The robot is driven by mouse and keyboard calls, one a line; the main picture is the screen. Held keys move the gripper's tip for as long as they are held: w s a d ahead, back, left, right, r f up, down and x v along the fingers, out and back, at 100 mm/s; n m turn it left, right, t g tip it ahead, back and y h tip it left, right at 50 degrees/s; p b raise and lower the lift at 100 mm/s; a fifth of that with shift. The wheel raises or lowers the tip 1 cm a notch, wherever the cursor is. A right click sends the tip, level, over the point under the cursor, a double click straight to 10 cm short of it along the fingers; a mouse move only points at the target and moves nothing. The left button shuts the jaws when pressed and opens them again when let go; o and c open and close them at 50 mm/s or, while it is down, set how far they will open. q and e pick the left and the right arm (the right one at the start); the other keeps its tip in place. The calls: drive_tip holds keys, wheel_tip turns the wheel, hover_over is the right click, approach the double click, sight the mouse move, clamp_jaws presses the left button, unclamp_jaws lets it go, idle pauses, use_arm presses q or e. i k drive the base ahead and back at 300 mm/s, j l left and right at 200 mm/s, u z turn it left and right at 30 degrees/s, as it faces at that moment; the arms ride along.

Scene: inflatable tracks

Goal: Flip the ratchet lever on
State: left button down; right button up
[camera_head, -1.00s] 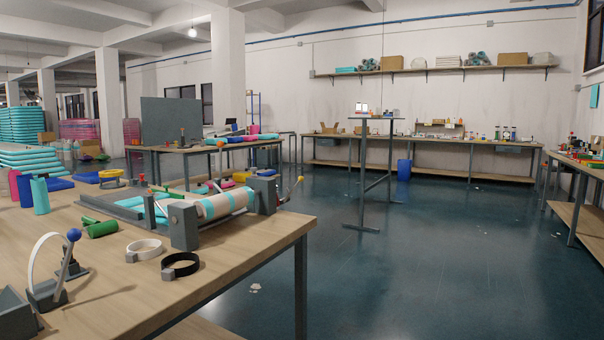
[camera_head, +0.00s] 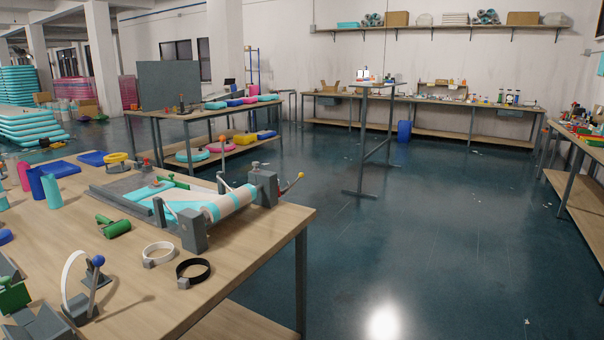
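A roller fixture (camera_head: 225,203) with a white and teal sheet stands between grey end blocks near the right edge of the wooden worktable (camera_head: 235,262). A short lever with a yellow shaft and red-orange tip (camera_head: 292,183) sticks up and outward at its right end. Another lever with a blue ball (camera_head: 97,262) stands tilted on a grey base at the front left, beside a white upright loop (camera_head: 73,285). I cannot tell for certain which of these is the ratchet lever. Neither of my grippers is in view.
A white ring clamp (camera_head: 157,254), a black ring clamp (camera_head: 192,271) and a green cylinder (camera_head: 117,228) lie on the worktable. Blue and teal cylinders stand at left. A narrow tall table (camera_head: 372,87) stands beyond. Open floor (camera_head: 400,250) lies right of the worktable.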

sight(301, 175)
drive_tip(key=i+l+u, duration=0.25)
drive_tip(key=i+l, duration=1.6)
drive_tip(key=i, duration=0.05)
